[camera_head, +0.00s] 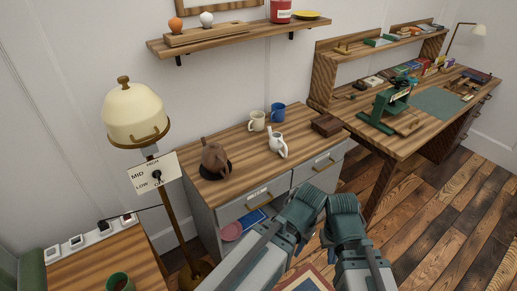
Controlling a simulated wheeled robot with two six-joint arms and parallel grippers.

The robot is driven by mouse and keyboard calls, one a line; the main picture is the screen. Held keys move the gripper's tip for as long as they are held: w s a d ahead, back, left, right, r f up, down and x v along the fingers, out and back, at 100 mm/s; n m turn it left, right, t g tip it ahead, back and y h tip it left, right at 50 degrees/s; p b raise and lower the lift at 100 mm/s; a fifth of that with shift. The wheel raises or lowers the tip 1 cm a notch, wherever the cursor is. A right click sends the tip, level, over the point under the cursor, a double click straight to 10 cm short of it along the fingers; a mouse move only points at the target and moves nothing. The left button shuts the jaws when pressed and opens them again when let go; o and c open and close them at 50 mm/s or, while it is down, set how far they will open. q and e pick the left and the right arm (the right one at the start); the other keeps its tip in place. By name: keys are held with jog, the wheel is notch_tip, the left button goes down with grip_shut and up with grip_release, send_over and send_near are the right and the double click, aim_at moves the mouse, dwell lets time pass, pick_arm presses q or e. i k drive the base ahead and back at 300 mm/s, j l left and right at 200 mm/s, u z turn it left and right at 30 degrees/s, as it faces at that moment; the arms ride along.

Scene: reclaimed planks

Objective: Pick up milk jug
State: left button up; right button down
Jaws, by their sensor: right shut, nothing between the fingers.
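The white milk jug (277,145) stands upright on the wooden top of the grey cabinet, towards its right half. It is in full view, with nothing touching it. My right gripper (342,203) is at the bottom centre, shut and empty, nearer to me than the jug and apart from it. My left gripper (307,198) is beside it on the left, also apart from the jug. Its fingers are not clear enough to show whether they are open.
A cream mug (257,121) and a blue mug (278,112) stand behind the jug. A brown kettle-like pot (214,157) is to its left and a wooden box (326,125) to its right. A cream-shaded lamp (136,112) stands left of the cabinet.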

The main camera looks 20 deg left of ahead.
aim_at(276, 143)
jog(key=k+u, duration=0.15)
jog(key=u, duration=2.15)
jog(key=z, duration=1.85)
jog(key=i+l+u, duration=0.2)
jog(key=u, duration=0.2)
jog(key=i+l+u, duration=0.55)
jog(key=u, duration=0.25)
